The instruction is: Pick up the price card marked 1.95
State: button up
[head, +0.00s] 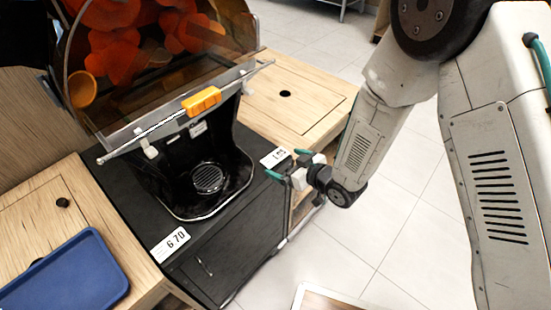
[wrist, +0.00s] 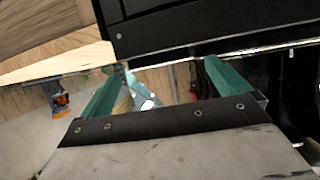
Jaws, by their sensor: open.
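A small white price card (head: 274,158) lies at the right edge of the black counter in the head view; its small print looks like 1.95. A second white card (head: 170,245), marked 6.70, is at the counter's front left edge. My gripper (head: 288,164) has teal fingers and is open, just right of the first card at the counter edge. I cannot tell whether a finger touches the card. In the wrist view my gripper (wrist: 166,68) shows its two fingers apart with nothing held between them. I cannot make out either card there.
The juicer (head: 205,150) stands on the black counter (head: 225,237), left of my gripper. A wooden counter (head: 310,95) with a dark hole is behind. A blue tray (head: 70,270) lies on wood at lower left. Open tiled floor is at right.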

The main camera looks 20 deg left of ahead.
aim_at(275, 159)
jog(key=shift+x, duration=1.45)
jog(key=c, duration=0.9)
jog(key=shift+o, duration=0.2)
